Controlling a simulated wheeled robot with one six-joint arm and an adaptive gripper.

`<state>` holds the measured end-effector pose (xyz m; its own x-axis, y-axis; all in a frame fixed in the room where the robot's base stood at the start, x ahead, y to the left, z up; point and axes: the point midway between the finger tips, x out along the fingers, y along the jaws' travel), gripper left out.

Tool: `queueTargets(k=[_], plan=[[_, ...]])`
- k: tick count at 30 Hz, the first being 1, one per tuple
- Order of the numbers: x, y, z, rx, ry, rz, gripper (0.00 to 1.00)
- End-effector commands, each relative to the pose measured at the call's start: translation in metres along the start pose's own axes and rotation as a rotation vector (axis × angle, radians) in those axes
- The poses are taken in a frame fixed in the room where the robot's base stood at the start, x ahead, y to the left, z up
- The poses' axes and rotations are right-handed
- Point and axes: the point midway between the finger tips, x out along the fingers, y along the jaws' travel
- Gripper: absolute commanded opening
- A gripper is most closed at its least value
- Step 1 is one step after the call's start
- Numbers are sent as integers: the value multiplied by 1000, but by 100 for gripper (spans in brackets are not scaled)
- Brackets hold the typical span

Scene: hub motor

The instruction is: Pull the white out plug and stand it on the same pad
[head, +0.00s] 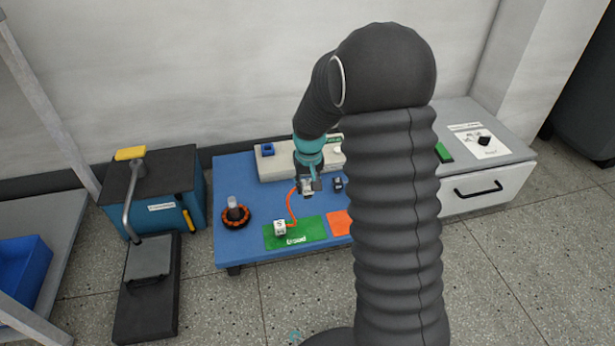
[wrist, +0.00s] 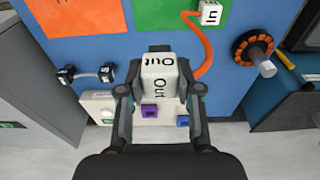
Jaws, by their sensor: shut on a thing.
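My gripper (wrist: 160,86) is shut on the white out plug (wrist: 160,68), a white block marked "Out", in the wrist view. In the head view my gripper (head: 307,189) is over the blue mat, in front of the pale socket block (head: 275,168). The plug appears raised, but whether its end touches anything is hidden. A similar white plug marked "In" (wrist: 210,13) is on the green pad (wrist: 165,14); it also shows in the head view (head: 280,228). An orange cord (head: 290,205) runs from the "In" plug towards my gripper.
An orange pad (head: 338,224) lies beside the green one, partly hidden by my arm. A black connector (wrist: 107,74) lies on the blue mat (wrist: 255,20). An orange-and-black ring part (head: 235,215) stands at the left. The green pad has bare room right of the "In" plug.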

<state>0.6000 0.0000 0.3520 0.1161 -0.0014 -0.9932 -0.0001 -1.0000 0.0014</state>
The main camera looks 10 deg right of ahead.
Motion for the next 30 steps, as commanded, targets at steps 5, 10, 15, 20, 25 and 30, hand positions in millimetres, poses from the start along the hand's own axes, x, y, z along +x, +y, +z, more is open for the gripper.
queueTargets(k=[5, 10, 15, 20, 25, 30], plan=[[19, 0, 3, 0, -3, 0, 0], [36, 0, 5, 0, -4, 0, 0], [54, 0, 7, 0, -3, 0, 0], [70, 0, 9, 0, -3, 0, 0], [87, 0, 11, 0, -3, 0, 0], [104, 0, 13, 0, -3, 0, 0]])
